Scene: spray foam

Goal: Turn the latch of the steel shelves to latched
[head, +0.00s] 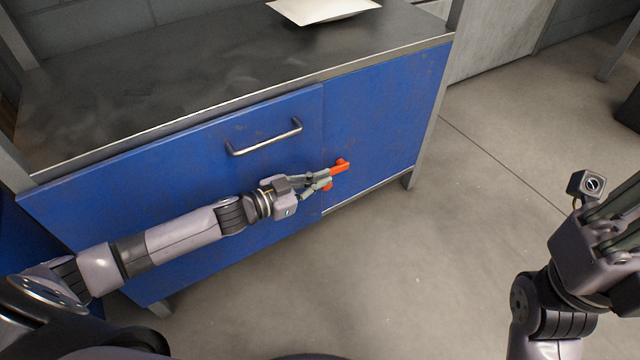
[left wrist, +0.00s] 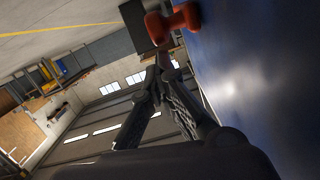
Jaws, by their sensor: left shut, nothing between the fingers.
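The steel shelves (head: 372,115) show as a blue-fronted cabinet with a dark top in the head view. A red-orange latch (head: 341,166) is on the blue front, right of the door seam. It also shows at the top of the left wrist view (left wrist: 172,24). My left gripper (head: 329,178) is shut and empty, its fingertips at the latch; they hide part of it, and I cannot tell whether they touch it. The fingers also show together in the left wrist view (left wrist: 163,66). My right gripper (head: 610,235) is partly in view at the right edge, away from the cabinet; its fingertips are cut off.
A metal bar handle (head: 265,138) is on the blue door left of the latch. A pale flat packet (head: 322,10) lies on the cabinet top. The concrete floor (head: 480,200) right of the cabinet is clear.

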